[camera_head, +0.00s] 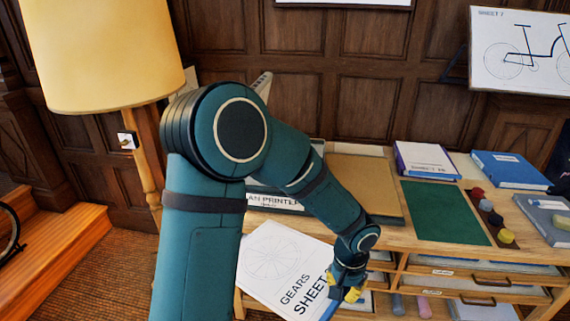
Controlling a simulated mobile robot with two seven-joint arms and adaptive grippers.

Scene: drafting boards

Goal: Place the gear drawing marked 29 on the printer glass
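A white gear drawing (275,262) reads "GEARS SHEET" and has a faint gear outline. Its number is largely hidden by the gripper, so I cannot read it in full. My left gripper (348,290), with yellow fingertips, is at the sheet's right edge and appears shut on it. The sheet is held tilted in front of the table's front edge. The printer (274,203) stands behind it, with a label ending "AN PRINTER". My arm crosses in front of the printer and hides most of its glass. My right gripper is not in view.
On the wooden table (388,157) are a brown board (362,186), a green mat (443,212), a white-topped book (426,160), a blue binder (510,170) and several small coloured pots. Drawers (480,283) lie below. A lamp (100,55) stands left. A bicycle drawing (522,50) stands at back right.

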